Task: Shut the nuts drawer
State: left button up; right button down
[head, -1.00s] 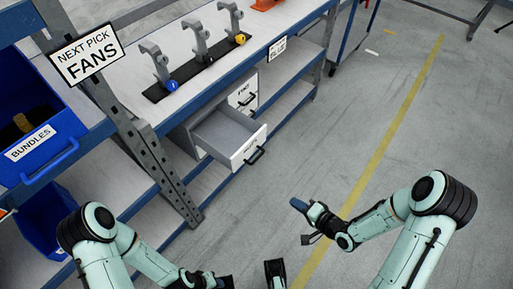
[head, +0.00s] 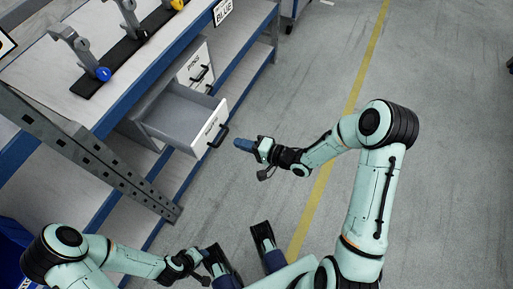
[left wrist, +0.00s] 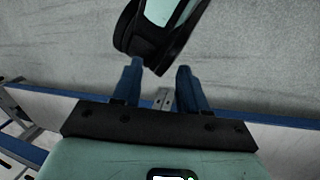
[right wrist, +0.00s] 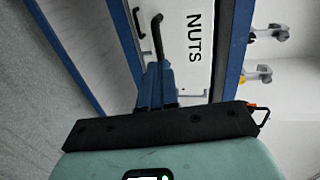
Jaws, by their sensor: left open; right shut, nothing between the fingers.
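The nuts drawer (head: 206,132) stands pulled out from the grey drawer unit under the workbench, its grey inside empty. Its white front shows a NUTS label in the right wrist view (right wrist: 194,60). It has a dark bar handle (head: 218,137). My right gripper (head: 241,144) is shut and empty, just right of the handle in the head view, with a small apparent gap. Its closed blue fingers (right wrist: 157,80) point toward the drawer front. My left gripper (left wrist: 158,82) is open and empty, low in the head view, away from the drawer.
Closed white drawers (head: 196,67) with dark handles sit beside the open one. The workbench (head: 60,70) holds a black strip with grey hooks. A lower shelf (head: 180,170) runs beneath. A grey perforated post (head: 90,150) stands left of the unit.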

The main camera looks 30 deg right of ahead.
aim_at(214, 133)
pick_arm(q)
jog(key=shift+w+a+f+t+b, duration=0.35)
jog(key=shift+w+f, duration=0.25)
jog(key=shift+w, duration=0.25)
pick_arm(e)
jog(key=shift+x, duration=2.05)
